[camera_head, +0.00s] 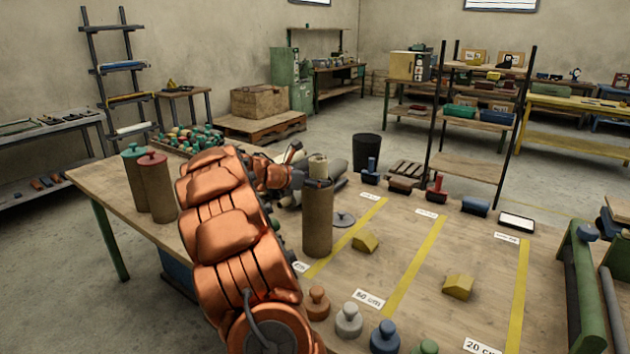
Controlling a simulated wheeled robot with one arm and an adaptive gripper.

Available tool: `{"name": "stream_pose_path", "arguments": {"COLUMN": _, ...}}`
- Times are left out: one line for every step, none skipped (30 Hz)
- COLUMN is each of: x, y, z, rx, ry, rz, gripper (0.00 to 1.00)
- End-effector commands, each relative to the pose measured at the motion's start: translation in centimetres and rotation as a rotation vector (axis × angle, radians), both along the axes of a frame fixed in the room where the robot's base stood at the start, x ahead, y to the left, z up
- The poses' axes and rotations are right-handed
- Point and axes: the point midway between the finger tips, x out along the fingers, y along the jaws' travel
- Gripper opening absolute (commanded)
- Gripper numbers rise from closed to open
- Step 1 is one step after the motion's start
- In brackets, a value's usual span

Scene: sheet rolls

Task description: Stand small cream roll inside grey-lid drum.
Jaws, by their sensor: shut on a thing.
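The small cream roll (318,165) is upright at the mouth of a tall brown drum (317,225). I cannot tell how far its lower end is inside the rim. A flat grey lid (344,219) lies on the table just right of this drum, which has no lid on. My gripper (310,178) is at the roll, shut on it, just above the drum's rim. Its fingers are small and partly hidden by the roll and drum. My copper-coloured arm reaches in from the front and hides the table left of the drum.
Two more drums, one with a green lid (133,151) and one with a red lid (152,159), stand at the left. Knobbed weights (349,320) line the front edge. Yellow wedges (458,287) and yellow strips lie right. Handled blocks (401,186) stand at the back edge.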

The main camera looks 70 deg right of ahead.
Motion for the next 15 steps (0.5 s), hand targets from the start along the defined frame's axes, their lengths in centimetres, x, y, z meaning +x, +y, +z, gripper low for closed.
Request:
{"name": "stream_pose_path", "arguments": {"x": -0.03, "y": 0.06, "z": -0.55, "rx": 0.008, "ry": 0.001, "rz": -0.001, "gripper": 0.00}}
{"name": "stream_pose_path", "arguments": {"x": -0.03, "y": 0.07, "z": -0.57, "rx": 0.008, "ry": 0.001, "rz": -0.001, "gripper": 0.00}}
{"name": "stream_pose_path", "arguments": {"x": -0.03, "y": 0.07, "z": -0.61, "rx": 0.009, "ry": 0.001, "rz": -0.001, "gripper": 0.00}}
{"name": "stream_pose_path", "arguments": {"x": -0.04, "y": 0.08, "z": -0.64, "rx": 0.010, "ry": 0.002, "rz": -0.001, "gripper": 0.00}}
{"name": "stream_pose_path", "arguments": {"x": -0.04, "y": 0.08, "z": -0.68, "rx": 0.011, "ry": 0.001, "rz": -0.002, "gripper": 0.00}}
{"name": "stream_pose_path", "arguments": {"x": -0.03, "y": 0.09, "z": -0.71, "rx": 0.011, "ry": 0.001, "rz": -0.002, "gripper": 0.00}}
{"name": "stream_pose_path", "arguments": {"x": -0.04, "y": 0.09, "z": -0.73, "rx": 0.012, "ry": 0.001, "rz": -0.002, "gripper": 0.61}}
{"name": "stream_pose_path", "arguments": {"x": -0.04, "y": 0.09, "z": -0.77, "rx": 0.012, "ry": 0.002, "rz": -0.001, "gripper": 0.65}}
{"name": "stream_pose_path", "arguments": {"x": -0.05, "y": 0.09, "z": -0.81, "rx": 0.013, "ry": 0.001, "rz": -0.001, "gripper": 0.69}}
{"name": "stream_pose_path", "arguments": {"x": -0.04, "y": 0.10, "z": -0.83, "rx": 0.013, "ry": 0.002, "rz": -0.002, "gripper": 0.72}}
{"name": "stream_pose_path", "arguments": {"x": -0.05, "y": 0.11, "z": -0.91, "rx": 0.014, "ry": 0.000, "rz": -0.003, "gripper": 0.75}}
{"name": "stream_pose_path", "arguments": {"x": -0.04, "y": 0.13, "z": -0.94, "rx": 0.015, "ry": 0.001, "rz": -0.002, "gripper": 0.79}}
{"name": "stream_pose_path", "arguments": {"x": -0.03, "y": 0.16, "z": -0.94, "rx": 0.015, "ry": 0.001, "rz": -0.002, "gripper": 0.82}}
{"name": "stream_pose_path", "arguments": {"x": 0.02, "y": 0.22, "z": -0.93, "rx": 0.015, "ry": 0.001, "rz": -0.002, "gripper": 0.85}}
{"name": "stream_pose_path", "arguments": {"x": 0.09, "y": 0.37, "z": -0.89, "rx": 0.015, "ry": 0.001, "rz": -0.002, "gripper": 0.88}}
